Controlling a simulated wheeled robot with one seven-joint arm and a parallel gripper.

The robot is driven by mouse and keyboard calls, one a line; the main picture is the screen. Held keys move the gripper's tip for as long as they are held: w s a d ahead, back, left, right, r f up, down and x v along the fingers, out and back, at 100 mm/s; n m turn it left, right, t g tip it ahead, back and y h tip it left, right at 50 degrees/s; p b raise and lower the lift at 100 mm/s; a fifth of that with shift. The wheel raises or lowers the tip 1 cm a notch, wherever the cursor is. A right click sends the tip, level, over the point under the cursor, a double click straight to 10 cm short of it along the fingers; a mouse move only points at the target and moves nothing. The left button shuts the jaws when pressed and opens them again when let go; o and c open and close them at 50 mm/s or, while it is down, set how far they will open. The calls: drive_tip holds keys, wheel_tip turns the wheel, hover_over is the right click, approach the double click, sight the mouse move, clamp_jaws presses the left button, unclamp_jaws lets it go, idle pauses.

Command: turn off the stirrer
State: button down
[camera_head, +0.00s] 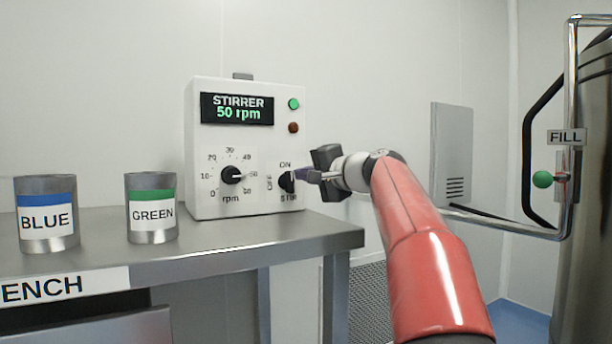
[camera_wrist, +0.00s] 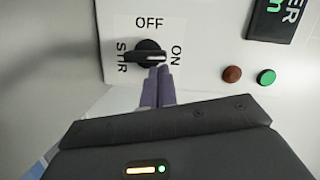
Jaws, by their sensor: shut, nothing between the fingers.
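The stirrer (camera_head: 240,150) is a white box on the bench, with a lit display reading 50 rpm. Its black rotary switch (camera_head: 287,182) is at the lower right of the front and also shows in the wrist view (camera_wrist: 148,52), with ON, OFF and STIR labels around it. My gripper (camera_head: 301,175) is shut and empty. Its fingertips (camera_wrist: 160,72) are at the switch, beside the ON end of the bar; whether they touch is unclear.
A black rpm dial (camera_head: 232,175) sits left of the switch. A green lamp (camera_head: 294,104) and a dark red lamp (camera_head: 293,127) are above. BLUE (camera_head: 47,215) and GREEN (camera_head: 152,209) cans stand left on the bench (camera_head: 290,234). A FILL pipe (camera_head: 570,110) is at right.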

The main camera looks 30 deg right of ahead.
drive_tip(key=shift+a+r+n+g, duration=0.15)
drive_tip(key=shift+a+n, duration=0.1)
drive_tip(key=shift+n, duration=0.6)
drive_tip(key=shift+a+r+n+g, duration=0.15)
drive_tip(key=shift+a+n, duration=0.1)
drive_tip(key=shift+n, duration=0.6)
drive_tip(key=shift+a+r+n+h, duration=0.1)
drive_tip(key=shift+a+n+h, duration=0.15)
drive_tip(key=shift+n+h, duration=0.45)
drive_tip(key=shift+a+n+g+h, duration=0.2)
drive_tip(key=shift+a+n, duration=0.1)
drive_tip(key=shift+n, duration=0.65)
drive_tip(key=shift+a+n+g+h, duration=0.2)
drive_tip(key=shift+a+n, duration=0.05)
drive_tip(key=shift+n, duration=0.7)
drive_tip(key=shift+a, duration=0.1)
drive_tip(key=shift+a+n+h+b, duration=0.2)
drive_tip(key=shift+n+h+b, duration=0.15)
drive_tip(key=shift+n, duration=0.35)
drive_tip(key=shift+a+n+h+b, duration=0.15)
drive_tip(key=shift+n+h+b, duration=0.15)
drive_tip(key=shift+n, duration=0.4)
